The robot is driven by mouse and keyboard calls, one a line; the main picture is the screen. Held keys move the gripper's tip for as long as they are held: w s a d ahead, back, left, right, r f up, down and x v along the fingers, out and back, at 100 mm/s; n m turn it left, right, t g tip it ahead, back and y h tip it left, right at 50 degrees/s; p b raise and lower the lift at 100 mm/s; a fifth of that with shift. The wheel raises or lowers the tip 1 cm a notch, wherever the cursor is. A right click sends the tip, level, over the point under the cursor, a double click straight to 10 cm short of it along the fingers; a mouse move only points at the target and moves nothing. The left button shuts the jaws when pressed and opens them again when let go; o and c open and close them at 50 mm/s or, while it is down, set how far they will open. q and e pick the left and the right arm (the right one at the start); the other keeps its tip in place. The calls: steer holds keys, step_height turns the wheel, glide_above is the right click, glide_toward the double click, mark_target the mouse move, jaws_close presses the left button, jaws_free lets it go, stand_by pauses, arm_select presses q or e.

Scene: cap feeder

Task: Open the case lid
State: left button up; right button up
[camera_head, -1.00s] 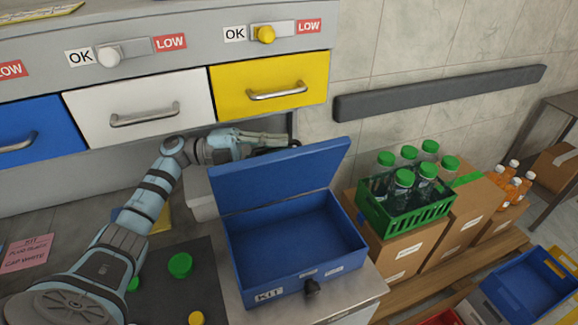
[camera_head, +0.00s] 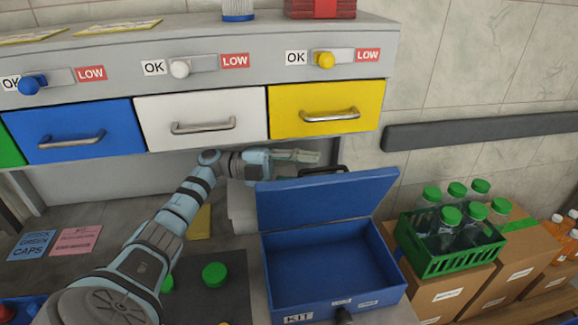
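The blue case (camera_head: 332,262) labelled KIT stands on a grey surface, and its inside looks empty. Its lid (camera_head: 326,199) is raised and leans back, hinged at the rear edge. A dark handle (camera_head: 322,170) shows behind the lid's top edge. My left gripper (camera_head: 312,157) is behind the lid, near its top edge and the handle. Its fingers look close together, but whether they are open or shut, or touch the lid, is unclear. A dark latch (camera_head: 344,315) is on the case's front. My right gripper is not in view.
Blue, white and yellow drawers (camera_head: 326,107) hang above the case. A green crate (camera_head: 450,245) of bottles stands on cardboard boxes (camera_head: 445,290) to the right. Green caps (camera_head: 214,274) lie on a dark mat (camera_head: 233,300) to the left.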

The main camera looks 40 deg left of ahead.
arm_select(q)
steer(key=v, duration=0.8)
steer(key=shift+a, duration=0.2)
steer(key=shift+s, duration=0.1)
